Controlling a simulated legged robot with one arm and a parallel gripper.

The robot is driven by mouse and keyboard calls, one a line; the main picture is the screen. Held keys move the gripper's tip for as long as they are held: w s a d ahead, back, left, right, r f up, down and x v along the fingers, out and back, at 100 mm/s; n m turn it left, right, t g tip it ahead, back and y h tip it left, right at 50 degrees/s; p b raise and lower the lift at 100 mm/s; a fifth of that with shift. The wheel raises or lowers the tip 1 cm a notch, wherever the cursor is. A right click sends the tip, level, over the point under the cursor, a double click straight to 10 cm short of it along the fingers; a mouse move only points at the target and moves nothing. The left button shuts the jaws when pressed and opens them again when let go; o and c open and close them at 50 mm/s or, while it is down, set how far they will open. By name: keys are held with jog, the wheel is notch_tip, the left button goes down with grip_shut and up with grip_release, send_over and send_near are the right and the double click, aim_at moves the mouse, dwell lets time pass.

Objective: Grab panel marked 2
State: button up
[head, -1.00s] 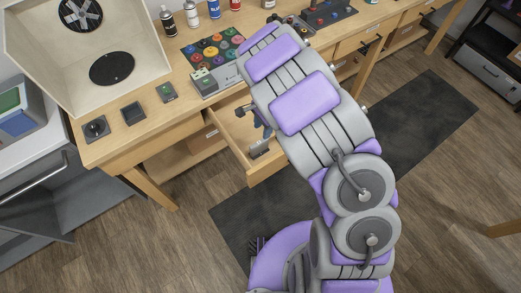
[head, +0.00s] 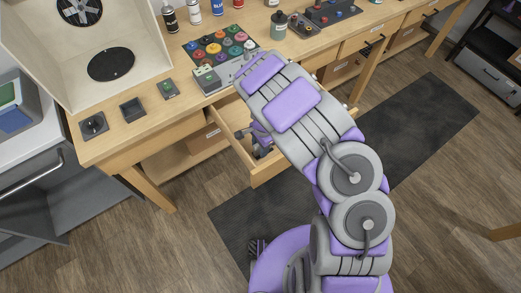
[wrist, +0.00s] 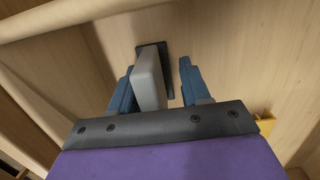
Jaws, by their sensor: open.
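A grey block with a dark plate behind it, likely the panel (wrist: 149,78), stands in the open drawer (wrist: 222,45). No number shows on it. My gripper (wrist: 158,85) is open, with one blue finger on each side of the panel. The left finger is close against or touching the panel; I cannot tell which. A clear gap lies between the panel and the right finger. In the head view my gripper (head: 262,143) is down in the drawer (head: 268,174), partly hidden by my arm.
The wooden workbench (head: 150,128) carries a board of coloured knobs (head: 219,46), small square switches, bottles and a white open box (head: 130,25). The drawer walls are close around my gripper. A dark mat (head: 425,125) lies on the floor.

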jog(key=shift+d, duration=0.75)
jog(key=shift+c, duration=1.1)
jog(key=c, duration=0.3)
jog(key=shift+s+a, duration=0.1)
jog(key=shift+a, duration=0.4)
grip_shut()
jog(key=shift+d, duration=0.15)
